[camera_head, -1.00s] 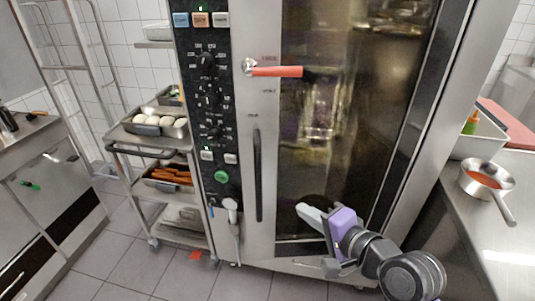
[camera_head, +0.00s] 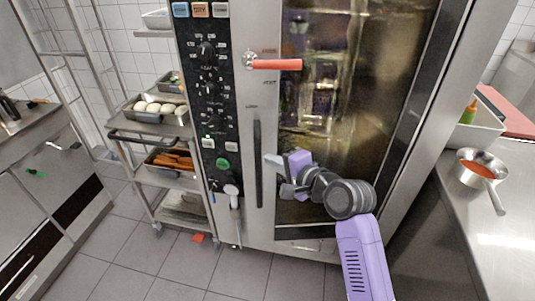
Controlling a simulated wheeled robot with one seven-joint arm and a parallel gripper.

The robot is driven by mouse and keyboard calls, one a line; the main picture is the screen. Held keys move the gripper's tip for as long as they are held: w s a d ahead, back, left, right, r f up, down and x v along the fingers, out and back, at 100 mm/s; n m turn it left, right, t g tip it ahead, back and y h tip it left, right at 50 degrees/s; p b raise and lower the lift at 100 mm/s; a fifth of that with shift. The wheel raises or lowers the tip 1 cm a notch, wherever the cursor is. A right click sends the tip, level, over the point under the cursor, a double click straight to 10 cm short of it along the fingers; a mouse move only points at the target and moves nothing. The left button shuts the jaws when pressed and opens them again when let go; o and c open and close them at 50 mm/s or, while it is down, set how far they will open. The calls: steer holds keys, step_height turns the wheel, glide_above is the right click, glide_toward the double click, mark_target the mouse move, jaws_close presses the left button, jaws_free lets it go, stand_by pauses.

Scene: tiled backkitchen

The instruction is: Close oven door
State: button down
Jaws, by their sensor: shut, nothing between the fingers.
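The oven is a tall steel unit with a dark glass door (camera_head: 345,110) and a control panel (camera_head: 208,100) on its left. The door looks flush with the oven front; I cannot tell whether it is fully latched. A red handle (camera_head: 277,64) on a round pivot points right across the door's upper left. A dark vertical slot-like bar (camera_head: 258,160) runs down the steel strip left of the glass. My gripper (camera_head: 270,161) is shut and empty, in front of the lower left of the glass, close to the dark bar. I cannot tell if it touches the door.
A trolley (camera_head: 165,185) with food trays stands left of the oven. A steel counter (camera_head: 510,225) with a saucepan (camera_head: 480,168) is on the right. A steel cabinet (camera_head: 45,190) is at far left.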

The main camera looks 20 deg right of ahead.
steer(key=shift+w+a, duration=0.25)
steer(key=shift+w, duration=1)
